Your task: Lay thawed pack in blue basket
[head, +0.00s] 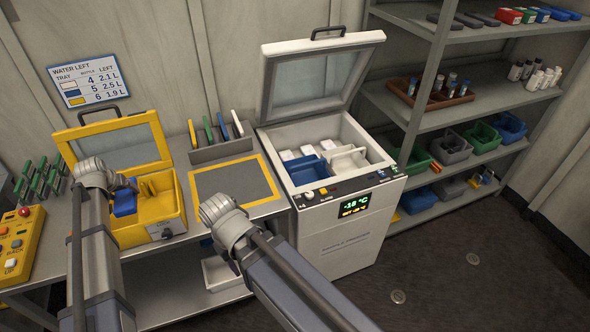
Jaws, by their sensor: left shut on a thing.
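My left gripper (128,186) is over the open yellow box (150,233), at its left side. It is shut on a blue pack (125,203), which is low inside the box; the wrist partly hides the hold. A blue basket (308,169) sits inside the open white freezer (345,195), at the front left, beside a white basket (348,160). My right wrist (224,212) is in front of the dark mat, left of the freezer; its fingers are hidden behind it.
A yellow-edged dark mat (235,188) lies between box and freezer, with a rack of coloured upright panels (222,148) behind it. Both lids stand open at the back. A shelf unit (455,115) with bins stands right. A yellow control panel (18,245) is at the left.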

